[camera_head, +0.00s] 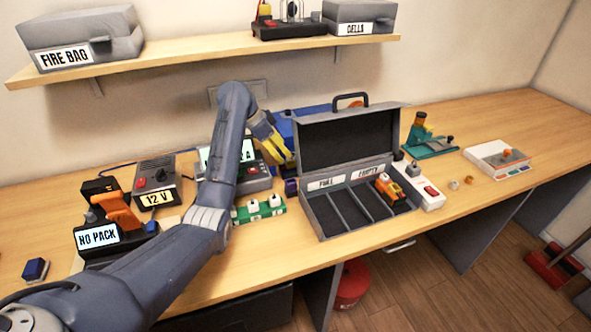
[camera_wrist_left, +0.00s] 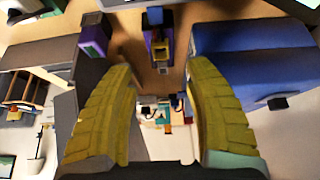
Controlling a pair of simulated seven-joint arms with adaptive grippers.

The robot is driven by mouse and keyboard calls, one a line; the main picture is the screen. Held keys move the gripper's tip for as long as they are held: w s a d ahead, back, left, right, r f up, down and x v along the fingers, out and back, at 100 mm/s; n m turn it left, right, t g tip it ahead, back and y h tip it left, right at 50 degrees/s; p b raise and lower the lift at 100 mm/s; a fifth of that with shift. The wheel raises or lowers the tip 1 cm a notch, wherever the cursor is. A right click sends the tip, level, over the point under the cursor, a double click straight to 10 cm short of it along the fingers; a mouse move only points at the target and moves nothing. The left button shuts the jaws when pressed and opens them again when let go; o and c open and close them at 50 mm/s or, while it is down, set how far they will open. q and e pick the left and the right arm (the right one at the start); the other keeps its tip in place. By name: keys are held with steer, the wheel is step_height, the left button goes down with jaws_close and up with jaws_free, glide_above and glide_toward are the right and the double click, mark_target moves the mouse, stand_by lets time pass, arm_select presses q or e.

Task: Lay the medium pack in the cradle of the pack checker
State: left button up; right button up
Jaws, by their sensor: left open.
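A dark device with a "NO PACK" display (camera_head: 97,236) stands at the left of the bench and appears to be the pack checker. An orange part (camera_head: 117,209) is on it, and its cradle is not clear. I cannot tell which thing is the medium pack. A purple block with a yellow part (camera_wrist_left: 160,42) and a purple-green block (camera_wrist_left: 95,38) show in the left wrist view. A small purple piece (camera_head: 291,186) shows beside the case. My left gripper (camera_wrist_left: 163,112) is open and empty, above the back of the bench. My right gripper is not in view.
An open grey case (camera_head: 318,183) with "FULL" and "EMPTY" labels stands mid-bench, its raised lid close to my left gripper. A blue box (camera_head: 312,112) is behind it.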

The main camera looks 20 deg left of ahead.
mark_target(295, 166)
arm_select(q)
steer(key=shift+x, duration=5.1)
steer(key=shift+c, duration=0.3)
jaws_close()
